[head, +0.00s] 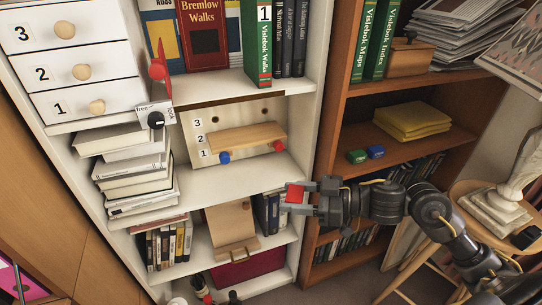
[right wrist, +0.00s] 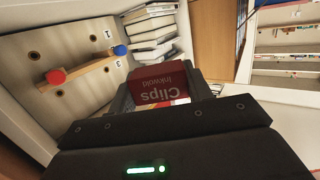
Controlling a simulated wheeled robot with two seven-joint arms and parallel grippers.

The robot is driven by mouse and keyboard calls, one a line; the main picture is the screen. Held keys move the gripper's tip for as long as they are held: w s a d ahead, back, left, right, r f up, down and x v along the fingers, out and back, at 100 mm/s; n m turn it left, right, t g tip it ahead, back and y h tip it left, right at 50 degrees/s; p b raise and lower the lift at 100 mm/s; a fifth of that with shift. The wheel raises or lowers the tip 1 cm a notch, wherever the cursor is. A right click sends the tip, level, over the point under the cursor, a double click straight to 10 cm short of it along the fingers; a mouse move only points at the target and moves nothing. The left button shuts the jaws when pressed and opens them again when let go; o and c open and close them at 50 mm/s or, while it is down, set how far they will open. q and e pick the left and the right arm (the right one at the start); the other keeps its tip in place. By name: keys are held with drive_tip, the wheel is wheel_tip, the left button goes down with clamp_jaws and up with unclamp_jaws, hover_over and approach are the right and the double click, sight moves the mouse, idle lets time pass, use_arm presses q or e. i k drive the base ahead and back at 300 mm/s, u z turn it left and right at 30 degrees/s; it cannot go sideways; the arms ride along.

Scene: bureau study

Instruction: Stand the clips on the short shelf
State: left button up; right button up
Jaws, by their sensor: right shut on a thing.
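The clips are a small red box (head: 295,194) lettered "Clips" in the right wrist view (right wrist: 165,88). My right gripper (head: 298,193) is shut on it and holds it in the air, in front of the right side of the white bookcase. My left gripper is out of view.
A stack of books (head: 130,170) stands left of the pegboard. Below it are upright books and a leaning wooden board (head: 232,225). The brown bookcase on the right holds a green box (head: 357,156), a blue box (head: 376,152) and a yellow stack (head: 411,122). A stool (head: 470,205) carries a white statue.

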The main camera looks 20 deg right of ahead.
sight(236, 137)
drive_tip(key=k, duration=1.2)
drive_tip(key=u, duration=0.15)
drive_tip(key=i, duration=0.8)
drive_tip(key=u, duration=0.4)
